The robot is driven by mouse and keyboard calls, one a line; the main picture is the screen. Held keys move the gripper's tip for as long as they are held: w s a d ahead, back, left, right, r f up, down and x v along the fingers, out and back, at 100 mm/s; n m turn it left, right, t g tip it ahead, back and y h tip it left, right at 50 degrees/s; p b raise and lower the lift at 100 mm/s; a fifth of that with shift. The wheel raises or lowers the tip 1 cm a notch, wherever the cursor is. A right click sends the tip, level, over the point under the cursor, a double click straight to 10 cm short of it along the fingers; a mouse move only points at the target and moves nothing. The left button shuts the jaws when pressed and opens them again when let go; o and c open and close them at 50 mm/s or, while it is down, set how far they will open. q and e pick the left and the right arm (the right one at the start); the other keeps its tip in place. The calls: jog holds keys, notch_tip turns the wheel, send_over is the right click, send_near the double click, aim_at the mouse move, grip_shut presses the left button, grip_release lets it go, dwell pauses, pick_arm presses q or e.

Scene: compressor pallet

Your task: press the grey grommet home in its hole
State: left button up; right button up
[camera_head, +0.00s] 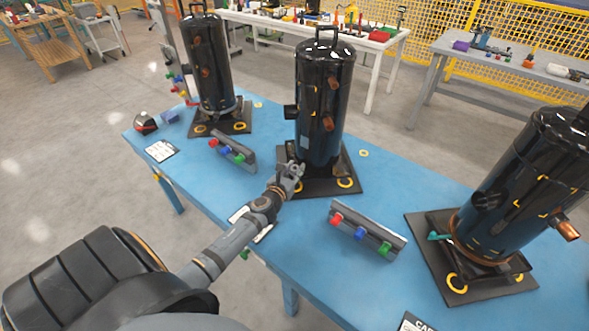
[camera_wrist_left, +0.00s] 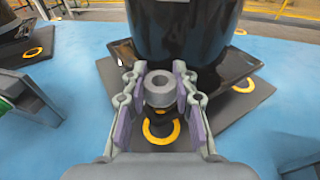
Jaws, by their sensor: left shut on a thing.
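My left gripper (camera_head: 291,172) reaches the front left corner of the middle black compressor (camera_head: 323,100). In the left wrist view, its fingers (camera_wrist_left: 159,100) are shut on the grey grommet (camera_wrist_left: 159,90), a short round piece with a dark hole in its top. The grommet is upright, in front of the compressor's black body (camera_wrist_left: 180,30). A yellow ring (camera_wrist_left: 147,133) on the dark base shows below it, partly covered by the fingers and a dark part. I cannot tell whether the grommet touches its hole. My right gripper is not in view.
Two more black compressors stand on the blue table (camera_head: 190,180), one at the back left (camera_head: 208,60) and one at the right (camera_head: 520,185). Grey racks with coloured pieces lie at the left (camera_head: 231,152) and front right (camera_head: 366,232).

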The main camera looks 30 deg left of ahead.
pick_arm(q)
jog(key=shift+f, duration=0.15)
dwell(0.5)
jog(key=shift+f+b, duration=0.35)
jog(key=shift+b, duration=0.1)
jog(key=shift+f, duration=0.1)
jog(key=shift+f+b, duration=0.75)
jog(key=shift+b, duration=0.05)
jog(key=o, duration=0.9)
jog(key=shift+o, duration=0.2)
